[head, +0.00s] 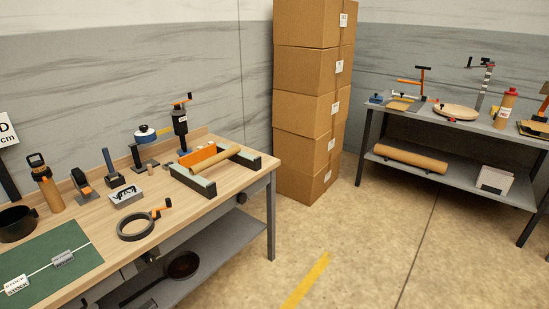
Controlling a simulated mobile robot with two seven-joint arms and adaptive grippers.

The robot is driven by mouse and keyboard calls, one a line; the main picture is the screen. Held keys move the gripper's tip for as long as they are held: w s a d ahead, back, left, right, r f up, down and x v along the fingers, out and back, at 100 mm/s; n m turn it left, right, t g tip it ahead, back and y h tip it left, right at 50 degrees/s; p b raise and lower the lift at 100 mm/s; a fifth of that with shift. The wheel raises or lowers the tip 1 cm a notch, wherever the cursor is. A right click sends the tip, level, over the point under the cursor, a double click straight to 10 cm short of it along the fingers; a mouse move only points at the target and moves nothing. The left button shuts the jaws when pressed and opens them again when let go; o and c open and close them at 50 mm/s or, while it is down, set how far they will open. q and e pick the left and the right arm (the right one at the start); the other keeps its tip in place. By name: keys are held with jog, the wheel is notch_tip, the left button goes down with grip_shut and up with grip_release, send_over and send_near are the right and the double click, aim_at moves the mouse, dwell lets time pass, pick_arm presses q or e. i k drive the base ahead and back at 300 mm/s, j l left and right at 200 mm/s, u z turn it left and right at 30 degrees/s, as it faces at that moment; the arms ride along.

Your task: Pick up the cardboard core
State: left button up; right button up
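A long tan cardboard tube (411,158) lies on its side on the lower shelf of the grey table at the right; it looks like a cardboard core. A shorter tan cylinder (215,158) lies across a dark frame with an orange part on the wooden bench at the left. I cannot tell for certain which of the two is the cardboard core. Neither of my grippers is in view.
The wooden bench (98,209) carries a green mat (45,262), a black ring (136,229) and several tools. Tall stacked boxes (304,65) stand between the tables. The grey table's top (385,109) holds several items. The concrete floor between is clear, with a yellow line (306,282).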

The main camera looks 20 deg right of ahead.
aim_at(197, 168)
jog(key=z, duration=0.1)
jog(key=i+z, duration=0.15)
jog(key=i, duration=0.6)
jog(key=i+j+z, duration=0.2)
jog(key=i, duration=0.55)
jog(key=l, duration=0.1)
